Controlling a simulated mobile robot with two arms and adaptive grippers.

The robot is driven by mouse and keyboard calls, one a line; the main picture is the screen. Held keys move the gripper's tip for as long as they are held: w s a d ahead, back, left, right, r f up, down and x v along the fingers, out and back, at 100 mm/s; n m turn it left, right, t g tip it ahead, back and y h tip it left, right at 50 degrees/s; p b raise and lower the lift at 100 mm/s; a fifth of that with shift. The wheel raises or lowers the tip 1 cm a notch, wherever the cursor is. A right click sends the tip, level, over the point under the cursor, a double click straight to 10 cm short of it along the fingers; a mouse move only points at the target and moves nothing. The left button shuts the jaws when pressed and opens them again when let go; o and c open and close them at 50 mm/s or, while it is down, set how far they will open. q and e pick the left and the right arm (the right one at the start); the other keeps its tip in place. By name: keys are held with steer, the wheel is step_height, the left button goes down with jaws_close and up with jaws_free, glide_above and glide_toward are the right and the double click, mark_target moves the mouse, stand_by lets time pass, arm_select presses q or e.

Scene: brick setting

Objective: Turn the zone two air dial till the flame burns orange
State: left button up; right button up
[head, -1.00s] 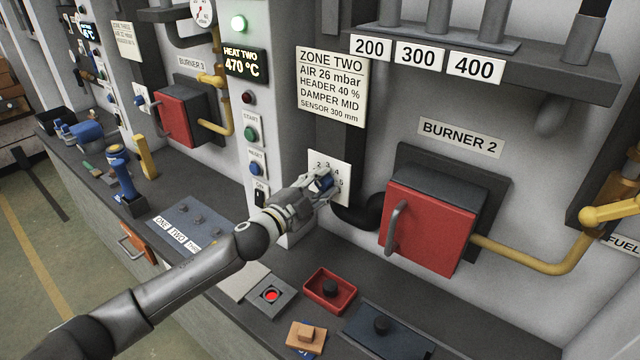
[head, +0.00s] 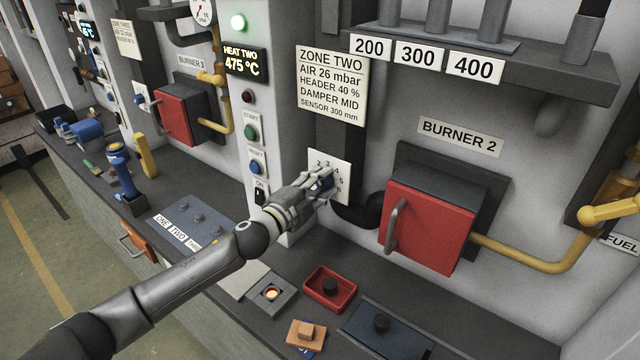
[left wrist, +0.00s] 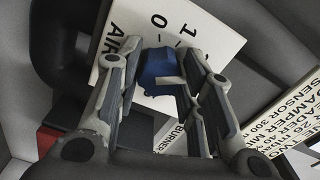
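The zone two air dial is a blue knob (left wrist: 160,72) on a white plate with numbers (head: 319,167) marked AIR in the left wrist view. My left gripper (head: 322,184) is at the dial, its fingers on both sides of the knob and closed on it; it also shows in the left wrist view (left wrist: 158,88). The fingers hide most of the knob in the head view. A small square block with a round window (head: 271,293) on the ledge glows pale orange. My right gripper is not in view.
The red burner 2 box (head: 430,225) with its handle stands right of the dial, beside a black pipe elbow (head: 358,212). A red tray (head: 330,288) sits on the ledge below. The HEAT TWO display (head: 246,63) reads 475 °C.

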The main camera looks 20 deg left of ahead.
arm_select(q)
steer(key=o, duration=0.4)
steer(key=shift+s+a, duration=0.1)
steer(key=shift+s, duration=0.05)
steer(key=v, duration=1.1)
steer(key=shift+s+a, duration=0.1)
steer(key=shift+s, duration=0.3)
